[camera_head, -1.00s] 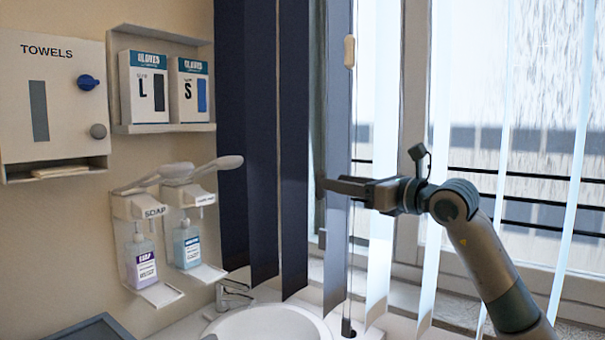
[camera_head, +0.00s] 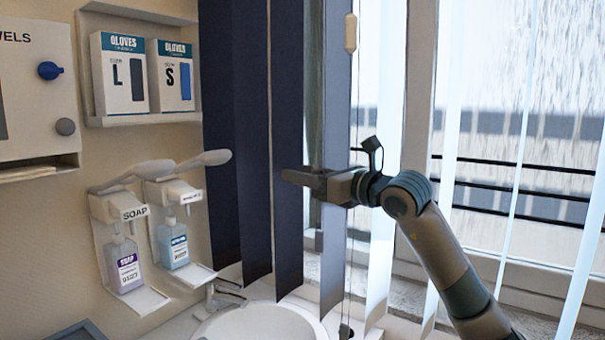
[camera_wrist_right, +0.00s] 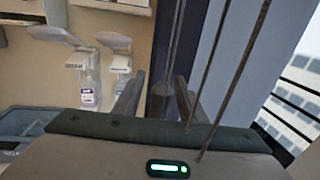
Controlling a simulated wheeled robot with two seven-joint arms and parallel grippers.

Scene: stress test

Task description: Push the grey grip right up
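My right gripper (camera_head: 300,177) reaches leftward in front of the slats. Its two fingers (camera_wrist_right: 155,98) stand apart in the wrist view, with nothing visibly clamped. A cream grip (camera_head: 350,32) hangs on a cord higher up. My left gripper is not in view.
Dark and pale vertical slats (camera_head: 287,140) hang around the gripper. Soap dispensers (camera_head: 121,215) with long levers and a glove box rack (camera_head: 142,120) are on the left wall. A white basin (camera_head: 262,322) is below. Thin cords cross close to the wrist camera.

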